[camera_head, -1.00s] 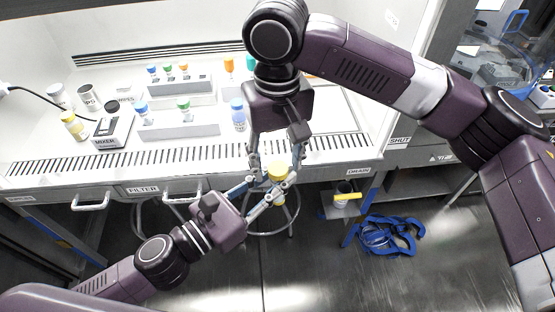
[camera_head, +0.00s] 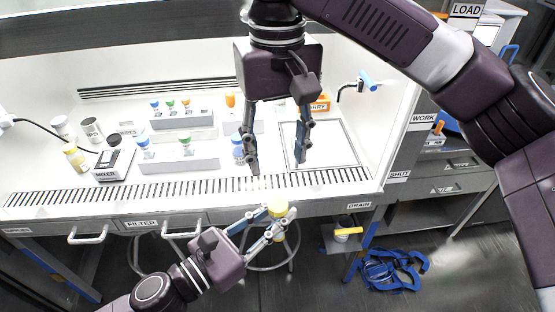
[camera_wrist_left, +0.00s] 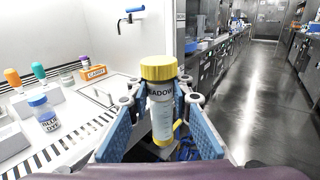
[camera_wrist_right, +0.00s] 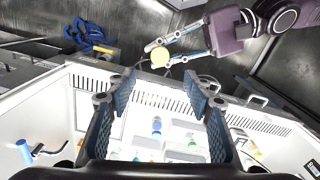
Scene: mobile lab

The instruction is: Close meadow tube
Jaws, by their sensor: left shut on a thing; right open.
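The meadow tube (camera_wrist_left: 162,118) is a clear tube with a black-lettered label and a yellow cap (camera_wrist_left: 158,68) on its top. My left gripper (camera_head: 279,226) is shut on the tube and holds it upright in front of the bench's front edge. The yellow cap also shows in the head view (camera_head: 278,208) and in the right wrist view (camera_wrist_right: 160,57). My right gripper (camera_head: 276,166) is open and empty, above and apart from the cap, over the bench's front grille. Whether the cap is fully tight cannot be told.
A blue-capped bottle (camera_head: 238,148) stands near my right gripper. An orange box (camera_head: 320,103) is behind. Blue straps (camera_head: 393,272) lie on the floor.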

